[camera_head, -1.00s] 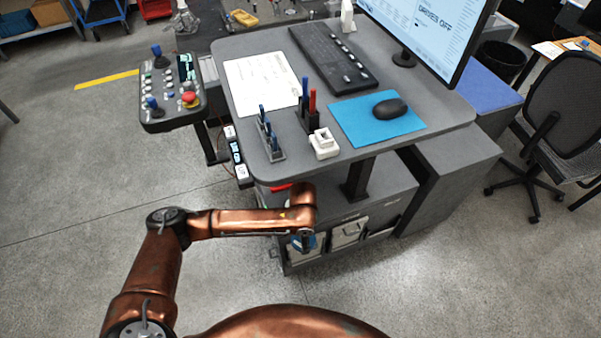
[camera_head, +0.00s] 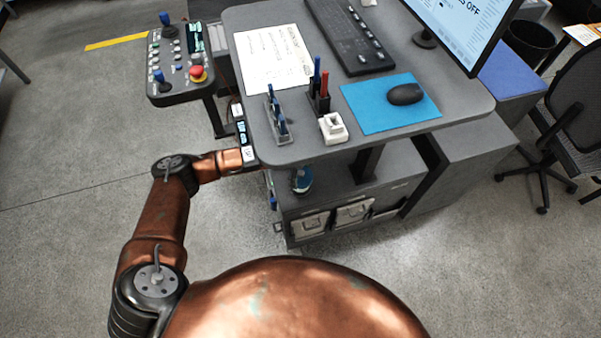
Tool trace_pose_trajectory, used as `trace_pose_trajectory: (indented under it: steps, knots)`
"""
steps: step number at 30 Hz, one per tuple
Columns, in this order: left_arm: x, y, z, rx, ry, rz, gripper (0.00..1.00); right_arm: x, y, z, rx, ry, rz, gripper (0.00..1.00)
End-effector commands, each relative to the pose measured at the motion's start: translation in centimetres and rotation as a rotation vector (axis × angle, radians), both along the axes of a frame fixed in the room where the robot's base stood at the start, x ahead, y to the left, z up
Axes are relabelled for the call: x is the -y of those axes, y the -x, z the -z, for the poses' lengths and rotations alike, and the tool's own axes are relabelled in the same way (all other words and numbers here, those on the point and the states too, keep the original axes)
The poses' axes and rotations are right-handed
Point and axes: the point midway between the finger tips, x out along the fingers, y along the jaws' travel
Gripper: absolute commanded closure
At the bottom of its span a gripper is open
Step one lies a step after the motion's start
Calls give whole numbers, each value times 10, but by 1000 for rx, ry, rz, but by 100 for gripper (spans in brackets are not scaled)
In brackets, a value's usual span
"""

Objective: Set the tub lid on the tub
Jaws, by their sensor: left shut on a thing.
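My left arm reaches under the near left edge of the desk. My left gripper (camera_head: 301,174) hangs just below the desk's front edge, partly hidden by the desktop. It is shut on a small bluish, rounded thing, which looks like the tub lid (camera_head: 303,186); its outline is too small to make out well. I cannot make out the tub; the desktop hides much of the space below. My right gripper is not in view.
The grey desk (camera_head: 304,151) holds pens, a small white block (camera_head: 333,129), a mouse on a blue mat (camera_head: 373,117) and a keyboard. Under it stands a grey cabinet (camera_head: 385,190) with pale bins. A control box (camera_head: 174,89) stands left. Floor in front is clear.

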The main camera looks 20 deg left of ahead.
Motion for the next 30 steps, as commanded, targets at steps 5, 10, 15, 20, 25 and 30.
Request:
trace_pose_trajectory:
  steps: [5,10,15,20,25,30]
  knots:
    - [0,2,28,-7,-1,1,60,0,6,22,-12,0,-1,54]
    - [-1,3,42,-7,-1,0,60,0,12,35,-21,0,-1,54]
    - [-1,3,44,-6,-1,0,60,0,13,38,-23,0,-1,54]
    - [-1,3,43,-5,-2,0,60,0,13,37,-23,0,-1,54]
    - [-1,3,43,-5,-2,0,60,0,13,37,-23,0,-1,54]
    - [0,3,44,-6,-2,0,60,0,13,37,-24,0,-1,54]
